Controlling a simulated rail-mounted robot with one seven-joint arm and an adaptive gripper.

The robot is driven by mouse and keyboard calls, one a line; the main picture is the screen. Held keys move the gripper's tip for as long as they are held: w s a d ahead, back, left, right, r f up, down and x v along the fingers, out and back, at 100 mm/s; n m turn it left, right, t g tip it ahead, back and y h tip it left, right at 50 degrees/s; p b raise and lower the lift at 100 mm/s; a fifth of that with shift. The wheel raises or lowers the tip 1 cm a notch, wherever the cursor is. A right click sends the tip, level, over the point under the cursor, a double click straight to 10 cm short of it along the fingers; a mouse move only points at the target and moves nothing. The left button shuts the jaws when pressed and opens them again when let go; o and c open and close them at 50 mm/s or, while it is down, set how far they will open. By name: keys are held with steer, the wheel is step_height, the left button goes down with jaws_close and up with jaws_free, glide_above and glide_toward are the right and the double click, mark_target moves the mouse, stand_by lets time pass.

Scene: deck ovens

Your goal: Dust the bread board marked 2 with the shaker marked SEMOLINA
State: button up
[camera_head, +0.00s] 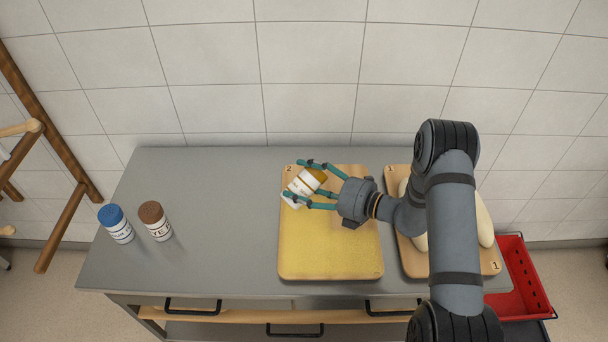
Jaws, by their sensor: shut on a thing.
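My gripper (312,182) is shut on a white shaker (299,187) with a yellow-orange end. The shaker is tilted over the upper left of the bread board marked 2 (330,270). Its label is partly covered by the teal fingers and too small to read. A yellow layer covers much of the wooden board, mainly its left side and lower part. A plainer tan patch shows near the gripper, right of the middle. My gripper and wrist hide part of the board's upper right.
A blue-capped shaker (120,231) and a brown-capped shaker (160,229) stand at the left of the grey counter (220,240). A board marked 1 (490,267) with pale loaves (484,222) lies at right, partly behind my arm. A red crate (524,290) is beyond the counter's right end.

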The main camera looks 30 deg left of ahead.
steer(key=r+n, duration=0.1)
steer(key=r+n+t+h+p, duration=0.1)
steer(key=n, duration=0.1)
steer(key=shift+w+d+h, duration=0.15)
steer(key=shift+w+h, duration=0.15)
steer(key=shift+w, duration=0.1)
steer(key=shift+w+d+r+n+t+h, duration=0.15)
steer(key=shift+w+n+t+h, duration=0.2)
steer(key=shift+n+t, duration=0.25)
steer(key=n+b, duration=0.1)
steer(key=w+r+n+t+h, duration=0.1)
steer(key=n, duration=0.1)
steer(key=shift+w+d+b, duration=0.2)
steer(key=shift+d+b, duration=0.15)
steer(key=shift+b, duration=0.05)
steer(key=shift+w+d+r+n+t+b, duration=0.15)
steer(key=shift+w+r+n+t+b, duration=0.15)
steer(key=shift+n+t, duration=0.25)
steer(key=shift+r, duration=0.1)
